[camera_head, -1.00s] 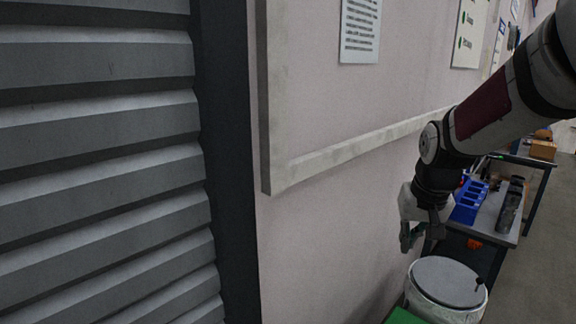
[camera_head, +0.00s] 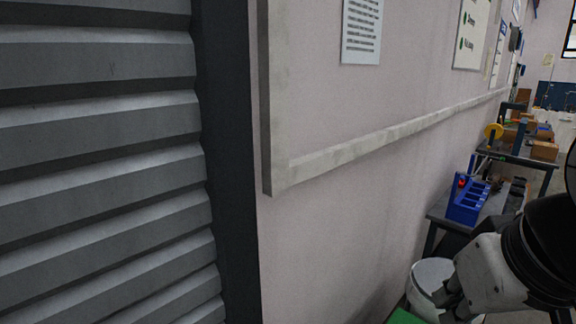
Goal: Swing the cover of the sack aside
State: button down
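The white round sack (camera_head: 414,297) stands low at the bottom right, against the wall side. Its light grey round top (camera_head: 433,275) shows only on the left part. My gripper (camera_head: 447,303) and wrist hide the right part, where the cover's small dark knob was seen earlier. My gripper is low over the sack's right side. I cannot tell whether its fingers touch the cover, or whether they are open or shut. The cover's exact position is partly hidden.
A green surface (camera_head: 404,317) is at the bottom edge beside the sack. A workbench with a blue rack (camera_head: 467,203) stands behind the sack. The pale wall (camera_head: 340,230) and grey shutter (camera_head: 100,160) fill the left.

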aim_at(451, 275)
jog(key=z, duration=1.1)
